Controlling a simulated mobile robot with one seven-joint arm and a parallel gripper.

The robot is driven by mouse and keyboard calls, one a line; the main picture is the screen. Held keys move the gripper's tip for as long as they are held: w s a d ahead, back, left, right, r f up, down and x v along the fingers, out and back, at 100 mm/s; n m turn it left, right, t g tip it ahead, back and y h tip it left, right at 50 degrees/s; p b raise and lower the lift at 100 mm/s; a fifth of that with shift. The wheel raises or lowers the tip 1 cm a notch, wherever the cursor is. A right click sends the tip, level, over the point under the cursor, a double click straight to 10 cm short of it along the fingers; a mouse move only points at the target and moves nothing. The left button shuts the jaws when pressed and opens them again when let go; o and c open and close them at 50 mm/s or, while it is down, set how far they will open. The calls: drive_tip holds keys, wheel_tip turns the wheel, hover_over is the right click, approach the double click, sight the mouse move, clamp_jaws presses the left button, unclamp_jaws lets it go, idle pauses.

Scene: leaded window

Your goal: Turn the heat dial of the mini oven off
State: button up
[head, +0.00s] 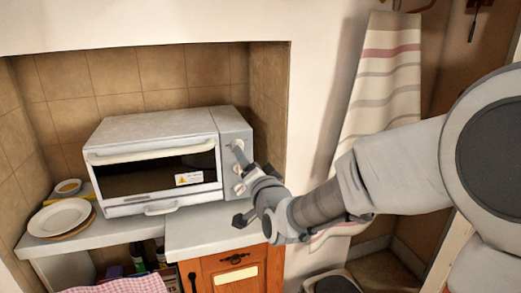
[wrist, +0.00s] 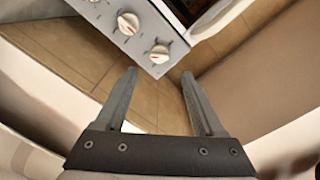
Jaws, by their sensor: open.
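The mini oven (head: 152,130) is a pale box on the counter, with a dark glass door and a control panel on its right side. The panel carries a column of round cream dials, and the wrist view shows a middle one (wrist: 128,23) and an end one (wrist: 160,54) with small red marks. A further dial is cut off at the top edge. I cannot read which is the heat dial. My gripper (wrist: 158,76) is open and empty, its fingertips just short of the end dial in the picture. In the head view my gripper (head: 240,188) is at the panel, partly covering the dials.
Stacked plates (head: 58,217) and a small bowl (head: 68,187) stand left of the oven. A tiled alcove wall is close on the oven's right. A striped towel (head: 385,85) hangs farther right.

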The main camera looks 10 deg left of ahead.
drive_tip(key=x, duration=0.7)
drive_tip(key=shift+w, duration=0.1)
clamp_jaws()
